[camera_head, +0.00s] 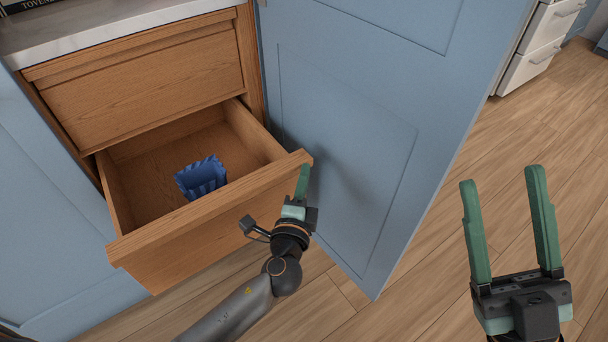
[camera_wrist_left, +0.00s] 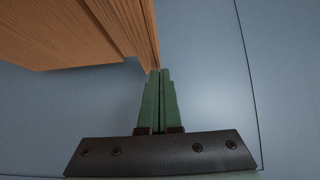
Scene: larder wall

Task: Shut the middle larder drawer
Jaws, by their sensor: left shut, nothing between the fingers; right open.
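The open wooden drawer (camera_head: 210,222) sticks out below a shut wooden drawer in the head view. A blue ridged packet (camera_head: 202,178) lies inside it. My left gripper (camera_head: 302,182) is shut and empty at the right end of the drawer's front panel. In the left wrist view its closed fingers (camera_wrist_left: 159,85) point at the edge of the wooden panel (camera_wrist_left: 95,30); I cannot tell whether they touch it. My right gripper (camera_head: 505,185) is open and empty, over the floor at the right.
A blue larder door (camera_head: 350,120) stands open just right of the drawer, close to my left gripper. The shut drawer (camera_head: 150,85) is above, under a pale worktop (camera_head: 110,27). White drawers (camera_head: 535,55) stand at the back right. The wooden floor (camera_head: 500,140) at right is clear.

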